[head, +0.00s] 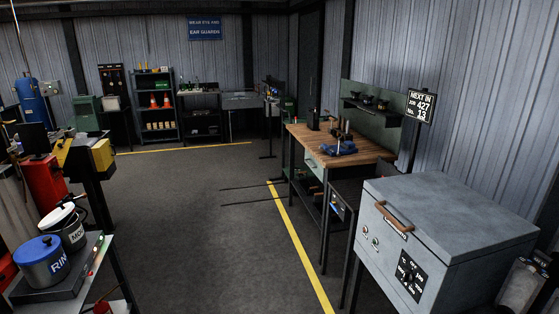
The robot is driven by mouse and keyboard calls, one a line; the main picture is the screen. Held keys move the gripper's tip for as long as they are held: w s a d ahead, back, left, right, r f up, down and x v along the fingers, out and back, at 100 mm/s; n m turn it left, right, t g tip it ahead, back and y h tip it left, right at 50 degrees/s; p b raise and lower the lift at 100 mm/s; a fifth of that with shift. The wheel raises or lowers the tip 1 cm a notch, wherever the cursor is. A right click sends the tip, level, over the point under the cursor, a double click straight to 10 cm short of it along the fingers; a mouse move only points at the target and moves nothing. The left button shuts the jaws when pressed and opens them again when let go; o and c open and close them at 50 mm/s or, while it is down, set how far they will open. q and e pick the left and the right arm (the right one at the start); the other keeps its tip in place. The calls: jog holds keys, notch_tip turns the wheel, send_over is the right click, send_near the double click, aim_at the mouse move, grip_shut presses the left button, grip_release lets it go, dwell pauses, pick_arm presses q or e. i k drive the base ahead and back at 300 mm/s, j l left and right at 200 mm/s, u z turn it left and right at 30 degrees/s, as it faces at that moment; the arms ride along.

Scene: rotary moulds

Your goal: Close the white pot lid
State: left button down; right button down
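A pot with a white lid (55,217) stands at the lower left, behind a blue pot. The lid looks tilted and shifted to the left, and a dark gap shows at the right of the pot's mouth. Neither of my grippers is in view.
Both pots are on a grey-topped stand (88,272) with small lights along its edge. A grey lidded box (440,215) with a wooden handle is at the right. A wooden workbench (335,143) stands behind it. The middle floor (200,220) is clear.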

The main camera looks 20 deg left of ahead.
aim_at(58, 214)
jog(key=i+j+u, duration=0.15)
jog(key=i+u, duration=0.3)
jog(key=i, duration=0.25)
jog(key=i+l+u, duration=0.1)
jog(key=i+u, duration=0.35)
jog(key=i, duration=0.2)
jog(key=i+u, duration=0.2)
jog(key=i, duration=0.2)
jog(key=i+l+u, duration=0.25)
jog(key=i, duration=0.15)
jog(key=i+u, duration=0.2)
jog(key=i, duration=0.2)
